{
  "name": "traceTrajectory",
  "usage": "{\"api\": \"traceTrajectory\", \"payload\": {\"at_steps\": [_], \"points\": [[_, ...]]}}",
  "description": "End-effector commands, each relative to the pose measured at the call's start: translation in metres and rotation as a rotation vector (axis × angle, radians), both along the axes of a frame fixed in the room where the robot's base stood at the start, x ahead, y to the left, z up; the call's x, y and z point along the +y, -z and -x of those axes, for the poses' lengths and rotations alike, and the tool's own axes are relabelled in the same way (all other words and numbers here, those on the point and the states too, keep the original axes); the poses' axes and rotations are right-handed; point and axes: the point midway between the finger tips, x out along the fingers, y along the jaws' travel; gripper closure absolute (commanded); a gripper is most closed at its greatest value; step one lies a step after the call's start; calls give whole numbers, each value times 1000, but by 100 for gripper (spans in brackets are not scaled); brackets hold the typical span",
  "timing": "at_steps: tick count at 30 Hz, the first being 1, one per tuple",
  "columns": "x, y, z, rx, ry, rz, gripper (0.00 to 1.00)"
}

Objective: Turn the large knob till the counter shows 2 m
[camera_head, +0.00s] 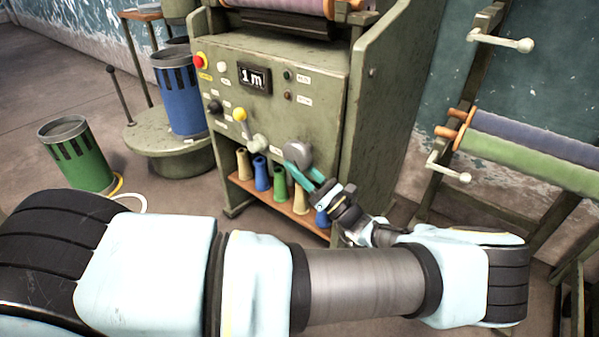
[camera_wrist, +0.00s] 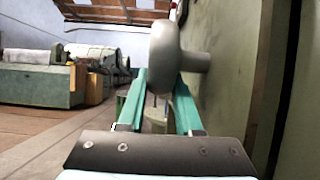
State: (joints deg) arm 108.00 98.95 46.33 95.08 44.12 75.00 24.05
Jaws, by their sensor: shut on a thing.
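The large grey knob (camera_head: 298,153) sits low on the front panel of the green machine, right of a smaller pale knob (camera_head: 259,143). The counter (camera_head: 254,77) reads 1 m. My gripper (camera_head: 303,173) reaches up to the large knob from below right, its teal fingers at the knob. In the wrist view the knob (camera_wrist: 165,58) is a round disc on a short shaft coming from the panel, and my gripper (camera_wrist: 158,80) has a finger on each side of it. The fingers are shut on the knob, whose lower edge lies between them.
A yellow-tipped lever (camera_head: 240,115), a black knob (camera_head: 215,107) and a red button (camera_head: 200,60) are on the panel. Coloured cones stand on a shelf (camera_head: 275,200) below. A rack with rolls (camera_head: 535,152) is at right; blue (camera_head: 180,92) and green (camera_head: 77,155) bins are at left.

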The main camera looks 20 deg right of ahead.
Motion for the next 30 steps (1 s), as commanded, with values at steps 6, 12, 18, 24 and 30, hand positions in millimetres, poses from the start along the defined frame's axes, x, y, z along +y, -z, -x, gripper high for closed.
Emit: {"api": "traceTrajectory", "payload": {"at_steps": [6,12,18,24,30], "points": [[1,1,-3,-35,0,-21,100],[1,0,-3,-41,0,-24,100],[1,0,-3,-40,0,-24,100],[1,0,-3,-42,-1,-24,48],[1,0,-2,-42,-1,-24,36]]}}
